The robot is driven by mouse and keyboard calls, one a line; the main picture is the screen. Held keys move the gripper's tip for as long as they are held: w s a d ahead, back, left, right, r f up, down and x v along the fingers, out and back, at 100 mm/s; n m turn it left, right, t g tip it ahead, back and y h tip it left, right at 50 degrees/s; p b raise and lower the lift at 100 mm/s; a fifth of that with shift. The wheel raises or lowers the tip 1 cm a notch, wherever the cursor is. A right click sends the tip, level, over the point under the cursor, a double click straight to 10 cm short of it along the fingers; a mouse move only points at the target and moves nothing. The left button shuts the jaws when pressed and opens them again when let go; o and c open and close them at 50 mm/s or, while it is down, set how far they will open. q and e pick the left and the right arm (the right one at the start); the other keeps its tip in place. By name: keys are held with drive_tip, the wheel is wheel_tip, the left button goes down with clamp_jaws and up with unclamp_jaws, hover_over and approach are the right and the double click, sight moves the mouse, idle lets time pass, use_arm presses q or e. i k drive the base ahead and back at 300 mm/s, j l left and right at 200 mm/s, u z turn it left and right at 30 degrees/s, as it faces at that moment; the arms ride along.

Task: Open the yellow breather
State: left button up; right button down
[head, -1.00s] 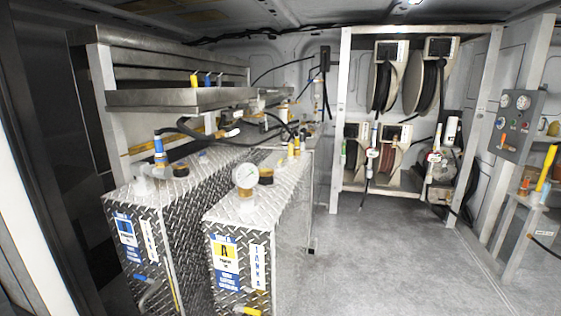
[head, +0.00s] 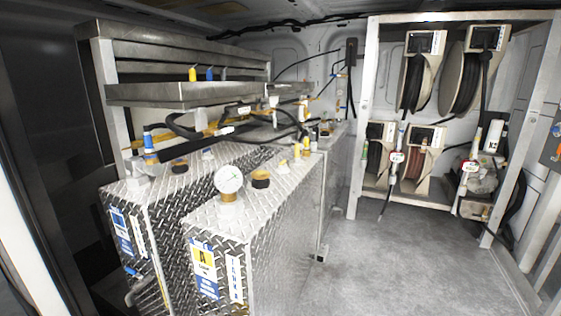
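Two diamond-plate tanks stand at the lower left. The nearer tank (head: 285,222) has a yellow-and-blue label with a letter A (head: 204,262). Farther back are small yellow fittings (head: 297,150). Which of these is the yellow breather I cannot tell for certain. The other tank (head: 190,203) has a blue label (head: 120,228) and a dark cap with a yellowish base (head: 180,166). Neither of my grippers is in view.
A metal shelf (head: 165,95) with yellow, blue and grey handles overhangs the tanks, with hoses below it. A rack of hose reels (head: 458,82) stands at the back right. The grey floor (head: 400,255) right of the tanks is clear.

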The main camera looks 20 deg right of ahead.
sight(282, 164)
drive_tip(key=i+l+u, duration=0.1)
drive_tip(key=l+u, duration=0.15)
drive_tip(key=i+l+u, duration=0.2)
drive_tip(key=l, duration=0.3)
drive_tip(key=i+l+u, duration=0.1)
drive_tip(key=l+u, duration=0.15)
drive_tip(key=l, duration=0.15)
drive_tip(key=i+l+u, duration=0.1)
drive_tip(key=l+u, duration=0.15)
drive_tip(key=l, duration=0.15)
